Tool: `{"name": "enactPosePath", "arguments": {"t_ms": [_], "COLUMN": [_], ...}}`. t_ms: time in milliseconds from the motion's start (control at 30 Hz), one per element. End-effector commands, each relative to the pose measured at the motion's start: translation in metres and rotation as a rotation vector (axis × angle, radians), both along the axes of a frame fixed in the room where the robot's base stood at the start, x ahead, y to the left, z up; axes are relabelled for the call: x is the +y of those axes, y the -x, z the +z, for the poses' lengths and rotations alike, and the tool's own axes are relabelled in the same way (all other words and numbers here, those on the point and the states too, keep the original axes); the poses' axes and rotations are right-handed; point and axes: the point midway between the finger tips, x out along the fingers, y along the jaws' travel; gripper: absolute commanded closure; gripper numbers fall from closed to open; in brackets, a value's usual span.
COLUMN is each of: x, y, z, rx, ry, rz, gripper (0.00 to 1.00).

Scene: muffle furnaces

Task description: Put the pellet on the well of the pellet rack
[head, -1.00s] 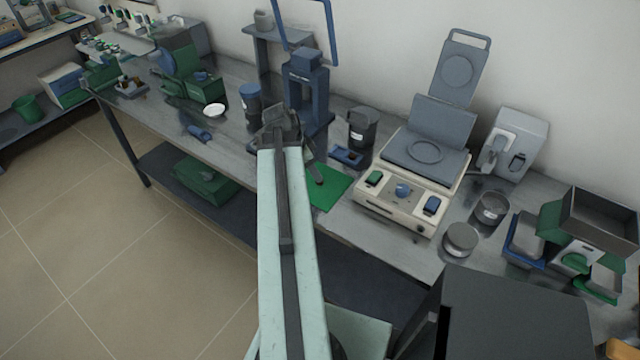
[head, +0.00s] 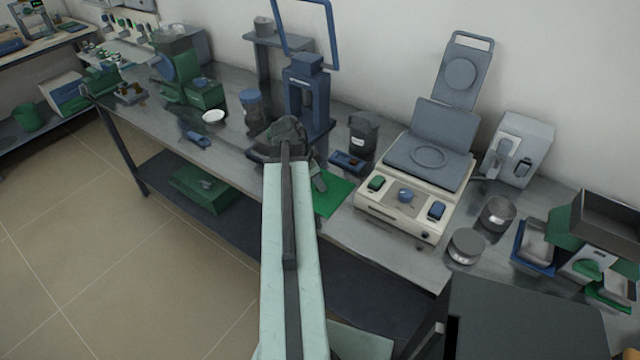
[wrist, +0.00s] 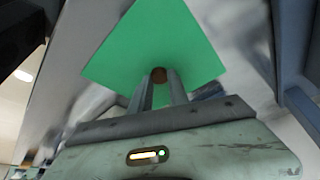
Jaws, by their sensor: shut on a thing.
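My gripper (wrist: 159,88) is shut on a small brown pellet (wrist: 158,74), which shows between the fingertips in the wrist view. The green mat (wrist: 150,38) lies behind and below the pellet there. In the head view my gripper (head: 318,180) is a dark shape at the near left part of the green mat (head: 334,193); the pellet is hidden there. A small blue tray (head: 346,163), which looks like the pellet rack, lies just behind the mat. A small brownish spot shows on it, but I cannot make out its wells.
A cream hot-plate-like device (head: 415,200) stands right of the mat. A white dish (head: 213,117) lies to the left.

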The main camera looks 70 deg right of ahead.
Motion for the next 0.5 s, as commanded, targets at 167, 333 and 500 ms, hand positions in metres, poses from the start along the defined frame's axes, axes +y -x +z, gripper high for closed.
{"name": "enactPosePath", "arguments": {"t_ms": [167, 333, 500], "x": [0.000, 0.000, 0.000], "y": [0.000, 0.000, 0.000], "z": [0.020, 0.054, 0.090], "rx": [0.000, 0.000, 0.000], "ry": [0.000, 0.000, 0.000], "rz": [0.000, 0.001, 0.001], "gripper": [1.00, 1.00, 1.00]}}
